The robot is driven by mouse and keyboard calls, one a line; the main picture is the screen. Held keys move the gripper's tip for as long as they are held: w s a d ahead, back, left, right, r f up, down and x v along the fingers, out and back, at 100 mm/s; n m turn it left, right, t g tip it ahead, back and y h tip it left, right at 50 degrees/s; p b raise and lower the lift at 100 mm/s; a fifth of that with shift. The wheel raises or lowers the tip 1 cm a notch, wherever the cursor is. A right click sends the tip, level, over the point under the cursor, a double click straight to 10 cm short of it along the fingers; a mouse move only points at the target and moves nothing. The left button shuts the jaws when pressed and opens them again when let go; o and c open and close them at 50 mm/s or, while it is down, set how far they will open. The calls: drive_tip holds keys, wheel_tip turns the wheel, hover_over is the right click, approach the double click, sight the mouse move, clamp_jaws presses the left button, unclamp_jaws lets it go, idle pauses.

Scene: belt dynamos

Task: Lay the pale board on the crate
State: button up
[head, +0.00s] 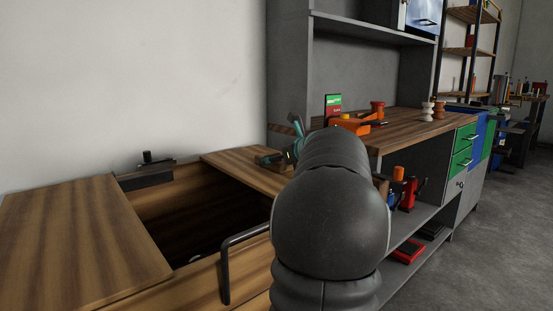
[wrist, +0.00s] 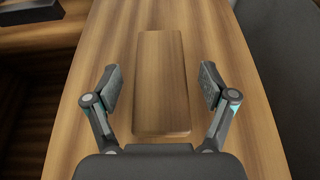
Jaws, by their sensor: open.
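A plain brown wooden board (wrist: 161,85), the only loose board I see and not clearly pale, lies flat on a striped wooden panel (wrist: 105,50) in the wrist view. My gripper (wrist: 161,88) is open, with one finger on each side of the board and a gap on both sides. In the head view my gripper (head: 283,150) is over the right-hand panel (head: 240,167), largely hidden by my arm. This panel borders a large wooden box (head: 190,275) with a dark opening, which may be the crate; the board is not clear there.
A second flat panel (head: 75,235) covers the box's left side. A black fitting (head: 145,175) sits on its back edge and a grey handle (head: 228,265) on its front. A workbench (head: 400,128) with orange tools and a shelf below stands at right.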

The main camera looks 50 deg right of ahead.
drive_tip(key=shift+s, duration=0.1)
drive_tip(key=v, duration=1.2)
